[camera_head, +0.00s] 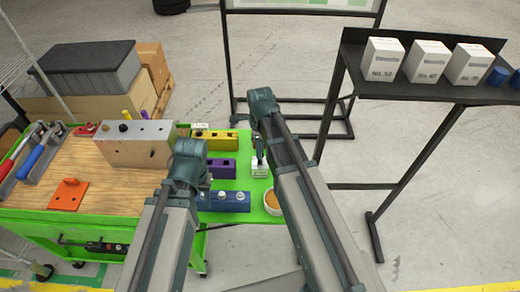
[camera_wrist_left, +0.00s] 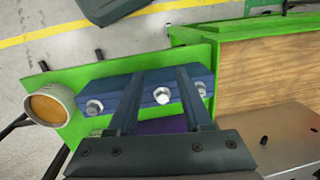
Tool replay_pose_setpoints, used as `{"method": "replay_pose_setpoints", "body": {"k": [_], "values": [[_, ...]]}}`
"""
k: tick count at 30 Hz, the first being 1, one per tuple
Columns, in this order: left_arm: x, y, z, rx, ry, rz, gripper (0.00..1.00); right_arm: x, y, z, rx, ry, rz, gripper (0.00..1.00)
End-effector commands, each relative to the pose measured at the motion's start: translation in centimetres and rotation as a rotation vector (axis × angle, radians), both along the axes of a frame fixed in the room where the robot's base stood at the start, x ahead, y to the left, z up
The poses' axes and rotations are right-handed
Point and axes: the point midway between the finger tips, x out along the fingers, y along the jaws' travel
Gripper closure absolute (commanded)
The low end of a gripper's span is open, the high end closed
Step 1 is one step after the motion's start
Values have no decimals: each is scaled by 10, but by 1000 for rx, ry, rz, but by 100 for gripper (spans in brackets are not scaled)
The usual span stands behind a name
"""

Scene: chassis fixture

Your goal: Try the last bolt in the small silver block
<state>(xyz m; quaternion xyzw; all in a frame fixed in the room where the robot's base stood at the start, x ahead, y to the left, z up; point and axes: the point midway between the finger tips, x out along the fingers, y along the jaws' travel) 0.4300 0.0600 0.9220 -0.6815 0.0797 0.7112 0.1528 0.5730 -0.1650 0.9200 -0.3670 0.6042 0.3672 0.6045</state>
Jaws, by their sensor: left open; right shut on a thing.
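The small silver block (camera_head: 259,171) stands on the green shelf in the head view, right of the purple block. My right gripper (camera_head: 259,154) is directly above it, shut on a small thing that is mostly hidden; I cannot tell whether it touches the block. My left gripper (camera_wrist_left: 160,72) is open and empty, with its fingers over the blue block (camera_wrist_left: 130,83). Silver bolt heads show in this block: a left one (camera_wrist_left: 94,107), a middle one (camera_wrist_left: 161,95) between the fingers, and a right one (camera_wrist_left: 201,87). The blue block also shows in the head view (camera_head: 232,208).
A purple block (camera_head: 222,169) and a yellow block (camera_head: 222,143) sit behind the blue one. An orange-filled bowl (camera_head: 272,206) stands at the shelf's right edge. A large silver block (camera_head: 125,153) and an orange bracket (camera_head: 68,195) are on the wooden bench top.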

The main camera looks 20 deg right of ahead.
Motion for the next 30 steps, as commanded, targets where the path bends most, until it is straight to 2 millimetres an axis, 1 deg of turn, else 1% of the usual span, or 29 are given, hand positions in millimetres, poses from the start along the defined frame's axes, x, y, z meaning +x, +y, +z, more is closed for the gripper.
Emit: {"method": "replay_pose_setpoints", "body": {"k": [3,25,30], "values": [[0,0,-7,0,0,0,50,0,0,-7,0,0,0,100],[0,0,-35,0,0,0,50,0,0,-34,0,0,0,100],[0,0,-38,0,0,0,50,0,0,-38,0,0,0,100]]}}
